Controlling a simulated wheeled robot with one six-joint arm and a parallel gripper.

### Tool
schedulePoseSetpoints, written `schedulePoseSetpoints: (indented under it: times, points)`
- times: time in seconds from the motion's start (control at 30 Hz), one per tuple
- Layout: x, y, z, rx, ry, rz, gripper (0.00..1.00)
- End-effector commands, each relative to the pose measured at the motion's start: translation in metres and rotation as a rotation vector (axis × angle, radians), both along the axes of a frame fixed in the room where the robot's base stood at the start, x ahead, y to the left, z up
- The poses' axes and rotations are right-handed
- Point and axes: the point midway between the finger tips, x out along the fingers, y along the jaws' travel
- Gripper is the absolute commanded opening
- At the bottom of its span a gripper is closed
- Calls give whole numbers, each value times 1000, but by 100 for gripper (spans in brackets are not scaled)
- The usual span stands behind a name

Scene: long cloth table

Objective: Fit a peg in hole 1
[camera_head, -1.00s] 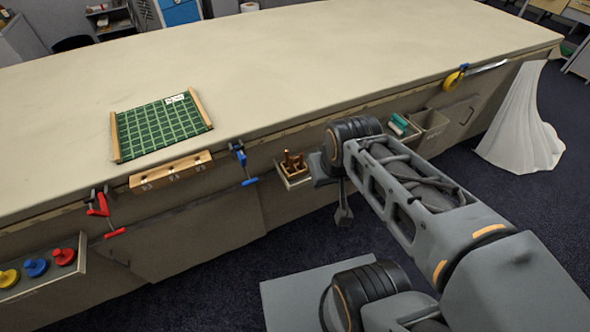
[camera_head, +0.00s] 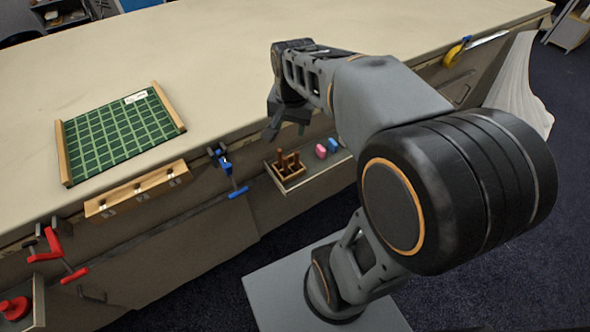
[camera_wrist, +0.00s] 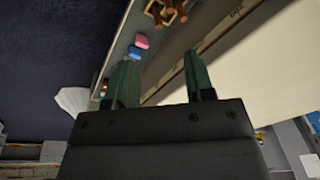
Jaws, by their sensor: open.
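Brown wooden pegs (camera_head: 281,157) stand in a small wooden holder (camera_head: 291,181) on a shelf at the table's front; how many is unclear. They also show at the top edge of the wrist view (camera_wrist: 170,10). A long wooden block (camera_head: 138,192) is fixed along the table's front edge, left of the blue clamp; its hole labels are too small to read here. My gripper (camera_head: 285,127) is above and just behind the holder, near the table edge. In the wrist view its green fingers (camera_wrist: 158,68) are apart with nothing between them.
A green gridded board (camera_head: 115,135) with wooden sides lies on the table. A blue clamp (camera_head: 228,168) and a red clamp (camera_head: 58,252) hang on the front edge. Pink (camera_head: 320,151) and blue (camera_head: 333,144) pieces sit right of the holder. The tabletop behind is clear.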

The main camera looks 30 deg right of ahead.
Motion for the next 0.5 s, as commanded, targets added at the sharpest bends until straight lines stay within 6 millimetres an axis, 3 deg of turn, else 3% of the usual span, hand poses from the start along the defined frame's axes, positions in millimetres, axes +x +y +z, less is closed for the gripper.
schedulePoseSetpoints:
  times: [0.03,0.1,0.3,0.5]
  points:
    - [15,-10,-31,14,29,-99,49]
    - [32,-21,-49,31,62,-238,49]
    - [63,-47,-85,56,124,-514,49]
    - [71,-55,-118,62,146,-605,49]
